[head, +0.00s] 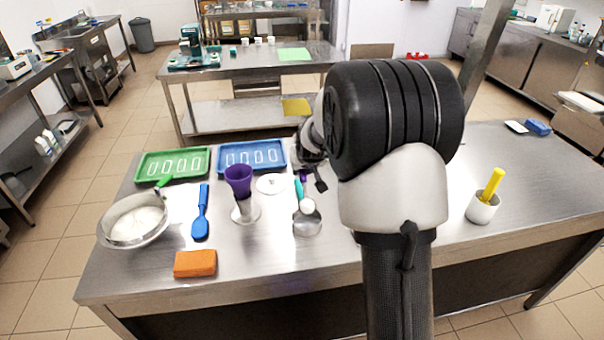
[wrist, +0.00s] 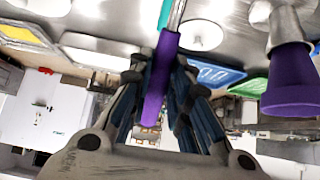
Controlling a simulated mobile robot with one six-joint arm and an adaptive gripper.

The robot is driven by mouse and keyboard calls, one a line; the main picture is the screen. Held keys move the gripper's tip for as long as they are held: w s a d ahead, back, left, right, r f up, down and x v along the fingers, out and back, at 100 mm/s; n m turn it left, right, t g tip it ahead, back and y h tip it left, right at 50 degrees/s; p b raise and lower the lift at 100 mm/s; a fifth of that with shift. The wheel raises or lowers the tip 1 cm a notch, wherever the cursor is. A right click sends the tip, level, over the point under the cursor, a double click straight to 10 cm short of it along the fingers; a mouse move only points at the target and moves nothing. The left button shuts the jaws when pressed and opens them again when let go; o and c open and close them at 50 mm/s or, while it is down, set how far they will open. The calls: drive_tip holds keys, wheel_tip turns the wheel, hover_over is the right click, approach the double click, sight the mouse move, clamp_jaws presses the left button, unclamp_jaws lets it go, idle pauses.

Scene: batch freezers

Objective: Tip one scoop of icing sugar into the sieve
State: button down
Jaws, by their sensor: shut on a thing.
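My gripper (wrist: 160,105) is shut on a purple handle (wrist: 157,85) with a thin metal shaft; in the head view my arm mostly hides the gripper, and only a bit of purple shows. The tool's far end is out of the wrist view, so I cannot tell whether it carries sugar. A wide steel bowl (head: 116,238) with white contents (head: 140,222) stands at the left of the table; a green handle (head: 163,181) shows at its upper right. A teal handle (head: 299,189) and a round steel piece (head: 307,227) with something white lie below my gripper; which is the sieve is unclear.
Green (head: 145,170) and blue (head: 229,156) trays lie behind, a blue spatula (head: 201,214) and orange sponge (head: 195,263) in front.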

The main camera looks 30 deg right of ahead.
drive_tip(key=shift+s+r+t+b, duration=0.1)
drive_tip(key=shift+s+t+b, duration=0.25)
drive_tip(key=shift+b, duration=1.3)
drive_tip(key=shift+a+b, duration=0.1)
drive_tip(key=shift+b, duration=0.3)
drive_tip(key=p, duration=0.1)
drive_tip(key=r+t+p, duration=0.1)
drive_tip(key=shift+s+h+p, duration=0.25)
drive_tip(key=shift+h+p, duration=0.05)
drive_tip(key=shift+s+r+p, duration=0.2)
drive_tip(key=shift+r+p, duration=0.05)
drive_tip(key=shift+p, duration=0.6)
drive_tip(key=shift+s+a+f+t+b, duration=0.15)
drive_tip(key=shift+f+t+b, duration=0.25)
drive_tip(key=shift+b, duration=0.6)
drive_tip(key=b, duration=0.1)
drive_tip(key=s+t+b, duration=0.1)
drive_tip(key=b, duration=0.1)
drive_tip(key=t+b, duration=0.1)
drive_tip(key=b, duration=0.1)
drive_tip(key=shift+s+a+r+h, duration=0.25)
drive_tip(key=shift+s+r+h, duration=0.05)
drive_tip(key=shift+s+r, duration=0.1)
drive_tip(key=shift+s+a+r+t+h, duration=0.15)
drive_tip(key=shift+s+r+t, duration=0.1)
drive_tip(key=shift+s+t, duration=0.25)
drive_tip(key=shift+s+a+r+t+h, duration=0.15)
drive_tip(key=shift+s+r+t, duration=0.1)
drive_tip(key=shift+s+t, duration=0.25)
